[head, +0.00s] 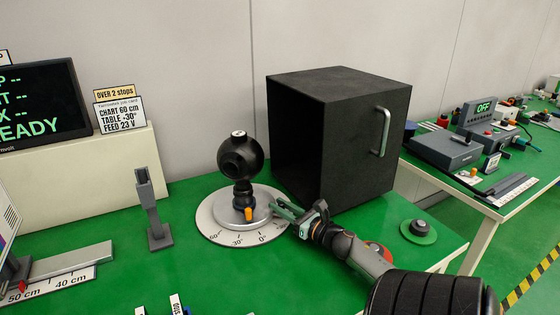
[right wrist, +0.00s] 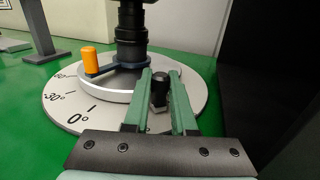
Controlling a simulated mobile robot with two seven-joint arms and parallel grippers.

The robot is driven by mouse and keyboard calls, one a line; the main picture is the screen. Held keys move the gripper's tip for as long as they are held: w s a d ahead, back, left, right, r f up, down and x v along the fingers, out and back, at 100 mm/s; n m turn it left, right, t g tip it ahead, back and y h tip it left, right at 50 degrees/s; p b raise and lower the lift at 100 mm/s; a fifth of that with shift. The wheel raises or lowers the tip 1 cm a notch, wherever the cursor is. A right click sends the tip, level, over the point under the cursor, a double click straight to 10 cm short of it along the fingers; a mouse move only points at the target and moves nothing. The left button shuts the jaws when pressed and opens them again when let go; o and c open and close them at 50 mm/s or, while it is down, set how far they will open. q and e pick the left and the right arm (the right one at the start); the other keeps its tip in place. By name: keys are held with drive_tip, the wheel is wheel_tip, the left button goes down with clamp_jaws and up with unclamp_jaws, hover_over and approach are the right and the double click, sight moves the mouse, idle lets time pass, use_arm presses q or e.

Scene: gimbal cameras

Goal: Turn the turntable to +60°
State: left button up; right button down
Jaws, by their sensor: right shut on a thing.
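The turntable is a silver disc on a pale round scale plate (head: 215,224) on the green bench. Marks near 60°, 30° and 0° run along its front edge; the plate also shows in the right wrist view (right wrist: 60,117). A black ball-shaped camera (head: 240,157) stands upright on the disc. An orange peg (head: 249,214) sits on a dark arm at the disc's front; it shows in the right wrist view (right wrist: 90,60). My right gripper (head: 285,208) is at the plate's right side, its green fingers shut on a black knob (right wrist: 160,88). My left gripper is out of view.
A black open-fronted box (head: 330,135) with a silver handle stands close behind and right of the turntable. A grey post (head: 152,205) stands to the left. A black knob on a green base (head: 418,230) is at the right. A card reads "TABLE +30°" (head: 120,108).

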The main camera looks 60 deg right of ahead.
drive_tip(key=c, duration=0.7)
unclamp_jaws()
drive_tip(key=shift+c, duration=0.2)
drive_tip(key=r, duration=0.1)
drive_tip(key=r+p, duration=0.1)
drive_tip(key=r, duration=0.2)
drive_tip(key=shift+s+a+p, duration=0.2)
drive_tip(key=shift+a+p, duration=0.1)
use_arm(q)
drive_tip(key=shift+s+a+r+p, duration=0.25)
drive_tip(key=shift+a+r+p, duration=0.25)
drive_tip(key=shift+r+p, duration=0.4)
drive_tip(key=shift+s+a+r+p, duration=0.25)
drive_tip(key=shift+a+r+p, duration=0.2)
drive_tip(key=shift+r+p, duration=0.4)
use_arm(e)
drive_tip(key=s+a+r, duration=0.8)
drive_tip(key=a+r, duration=0.1)
drive_tip(key=a, duration=0.1)
drive_tip(key=shift+a, duration=0.4)
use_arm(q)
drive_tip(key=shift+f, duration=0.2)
